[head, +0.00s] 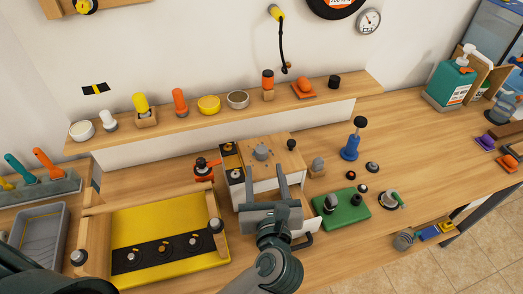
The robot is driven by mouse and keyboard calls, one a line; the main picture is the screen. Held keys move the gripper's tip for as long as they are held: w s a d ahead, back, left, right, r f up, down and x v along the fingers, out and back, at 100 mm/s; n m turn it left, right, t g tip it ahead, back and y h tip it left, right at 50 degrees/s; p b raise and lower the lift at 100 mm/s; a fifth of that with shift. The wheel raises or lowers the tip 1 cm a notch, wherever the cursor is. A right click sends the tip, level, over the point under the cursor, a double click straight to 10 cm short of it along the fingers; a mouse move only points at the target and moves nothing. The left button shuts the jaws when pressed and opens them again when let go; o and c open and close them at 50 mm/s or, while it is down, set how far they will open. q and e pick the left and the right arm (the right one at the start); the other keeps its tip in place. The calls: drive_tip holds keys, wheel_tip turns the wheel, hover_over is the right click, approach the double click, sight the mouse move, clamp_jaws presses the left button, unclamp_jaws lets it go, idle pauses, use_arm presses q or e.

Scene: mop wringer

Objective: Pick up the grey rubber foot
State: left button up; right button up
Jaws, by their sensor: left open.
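A small grey rounded piece (318,163), which looks like the grey rubber foot, sits upright on a small wooden block right of the wood-topped white box (262,150). I cannot be sure it is the foot, as other small grey parts are around. My left gripper (262,178) is open, its two grey fingers pointing away over the front of the box. Nothing shows between the fingers. The grey piece stands apart from them, to the right and slightly beyond. The gripper hides part of the box's front. My right gripper is not in view.
A green block (343,213) with metal parts lies right of the gripper, and a blue upright tool (352,142) stands behind it. A yellow tray (150,222) lies left. A wooden shelf (222,117) with several knobs runs behind.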

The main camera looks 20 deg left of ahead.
sight(262, 151)
use_arm(q)
drive_tip(key=x, duration=0.3)
drive_tip(key=shift+w+a, duration=0.15)
drive_tip(key=shift+w, duration=0.25)
drive_tip(key=shift+w+a, duration=0.15)
drive_tip(key=shift+w, duration=0.2)
drive_tip(key=shift+x, duration=2.25)
drive_tip(key=shift+r, duration=0.2)
drive_tip(key=c, duration=1.1)
drive_tip(key=shift+r, duration=0.15)
